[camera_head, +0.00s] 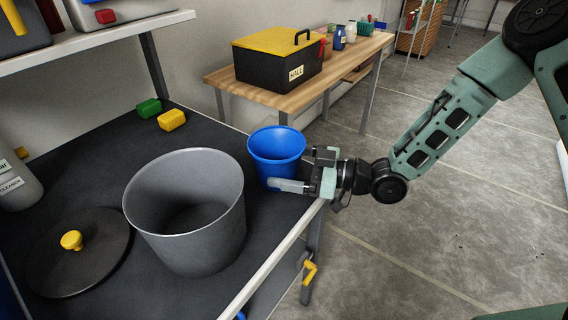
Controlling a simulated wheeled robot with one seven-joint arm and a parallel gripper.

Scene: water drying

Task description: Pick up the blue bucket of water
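The blue bucket (277,145) stands upright on the dark bench top, near its right edge and behind the large grey pot. I look into its open top, but water in it cannot be made out clearly. My gripper (291,172) reaches in from the right at the bucket's lower right side. One pale finger lies across the front of the bucket's lower wall. The other finger is hidden or too small to make out, so I cannot tell whether the gripper is closed on the bucket.
The grey pot (190,255) stands close on the left. A dark lid (100,262) with a yellow knob lies left of it. Green (149,108) and yellow (172,120) blocks lie behind. A toolbox (270,68) sits on a wooden table. Open floor is at right.

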